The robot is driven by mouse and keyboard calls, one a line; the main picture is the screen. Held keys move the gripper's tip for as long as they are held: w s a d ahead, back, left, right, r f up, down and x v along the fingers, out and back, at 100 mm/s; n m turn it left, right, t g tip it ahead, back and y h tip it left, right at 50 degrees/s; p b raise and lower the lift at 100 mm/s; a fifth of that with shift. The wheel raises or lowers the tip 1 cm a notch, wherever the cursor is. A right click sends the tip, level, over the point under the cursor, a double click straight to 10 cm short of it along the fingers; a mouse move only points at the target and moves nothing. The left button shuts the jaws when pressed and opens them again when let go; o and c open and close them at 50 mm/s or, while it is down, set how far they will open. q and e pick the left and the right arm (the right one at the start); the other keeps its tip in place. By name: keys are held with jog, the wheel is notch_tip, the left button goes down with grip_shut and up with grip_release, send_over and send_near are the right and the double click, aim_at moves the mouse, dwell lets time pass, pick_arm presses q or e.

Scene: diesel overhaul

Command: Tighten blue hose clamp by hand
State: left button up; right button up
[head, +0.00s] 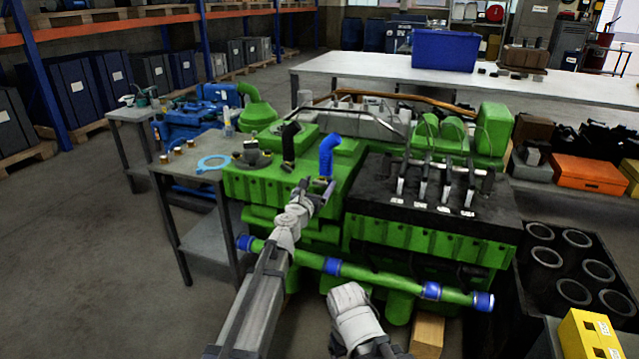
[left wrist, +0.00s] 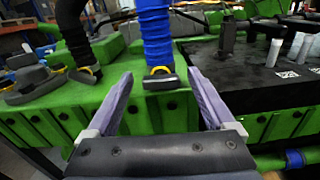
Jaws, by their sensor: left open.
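The blue hose (head: 328,155) rises from the green engine block in the head view and bends over at its top. In the left wrist view the ribbed blue hose (left wrist: 155,32) ends in a clamp (left wrist: 159,71) with a yellowish band, just above a dark fitting (left wrist: 163,82). My left gripper (head: 316,186) is open at the engine's near edge, just in front of the blue hose. In the left wrist view its two fingers stand on either side of the clamp, with nothing visibly gripped. My right gripper is outside both views; my right arm shows at the bottom of the head view.
A black hose (head: 289,142) with its own clamp stands left of the blue one. Injectors (head: 422,185) stand on the black cover at right. A green pipe with blue ends (head: 380,278) crosses the engine's front. A side table (head: 200,174) stands at left.

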pick_arm(q)
jog(key=shift+w+d, duration=0.25)
jog(key=shift+w, duration=0.45)
jog(key=shift+c, duration=0.4)
jog(key=c, duration=1.3)
jog(key=shift+m, duration=0.3)
jog(key=shift+s+d+m, duration=0.1)
jog(key=shift+m, duration=3)
